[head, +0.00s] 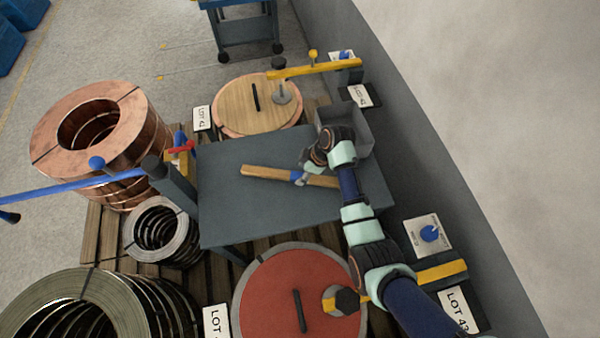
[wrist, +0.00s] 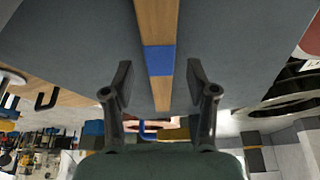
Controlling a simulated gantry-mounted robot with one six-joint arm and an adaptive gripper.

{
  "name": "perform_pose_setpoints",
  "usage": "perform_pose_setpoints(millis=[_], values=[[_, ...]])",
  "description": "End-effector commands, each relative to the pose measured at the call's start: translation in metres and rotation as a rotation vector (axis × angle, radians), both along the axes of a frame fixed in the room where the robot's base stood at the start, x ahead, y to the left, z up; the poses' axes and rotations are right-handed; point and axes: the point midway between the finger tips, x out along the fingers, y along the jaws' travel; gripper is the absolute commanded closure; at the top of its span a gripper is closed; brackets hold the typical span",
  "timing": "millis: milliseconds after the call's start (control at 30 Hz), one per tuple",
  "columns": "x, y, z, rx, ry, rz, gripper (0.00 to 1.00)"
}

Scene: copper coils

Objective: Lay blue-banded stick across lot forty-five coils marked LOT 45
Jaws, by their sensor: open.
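The wooden stick (head: 262,172) lies flat on the dark blue-grey table (head: 240,220). Its blue band (wrist: 159,61) shows clearly in the wrist view, between my fingers. My gripper (head: 304,175) is over the stick at the band. In the wrist view my gripper (wrist: 160,82) is open, one finger on each side of the stick with gaps to both. I cannot read a LOT 45 mark on any coils. Copper coils (head: 143,112), small grey coils (head: 147,223) and large grey coils (head: 40,300) stand left of the table.
A wood-topped round stack (head: 240,98) stands behind the table and a red-topped one (head: 275,290) in front. Yellow clamp bars (head: 310,69) and a blue bar (head: 70,192) reach over the area. A grey bin (head: 358,137) is at the table's back right, near the wall.

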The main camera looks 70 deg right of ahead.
Motion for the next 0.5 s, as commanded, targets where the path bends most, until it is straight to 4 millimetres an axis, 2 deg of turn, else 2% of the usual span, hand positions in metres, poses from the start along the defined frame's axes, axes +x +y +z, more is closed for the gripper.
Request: perform_pose_setpoints(millis=[33,200,333,500], values=[[-0.005,-0.001,0.018,-0.003,-0.001,-0.002,0.42],[-0.022,-0.003,0.058,-0.002,-0.001,-0.002,0.42],[-0.031,-0.004,0.078,-0.001,-0.001,-0.002,0.42],[-0.036,-0.004,0.089,0.0,0.0,0.0,0.42]])
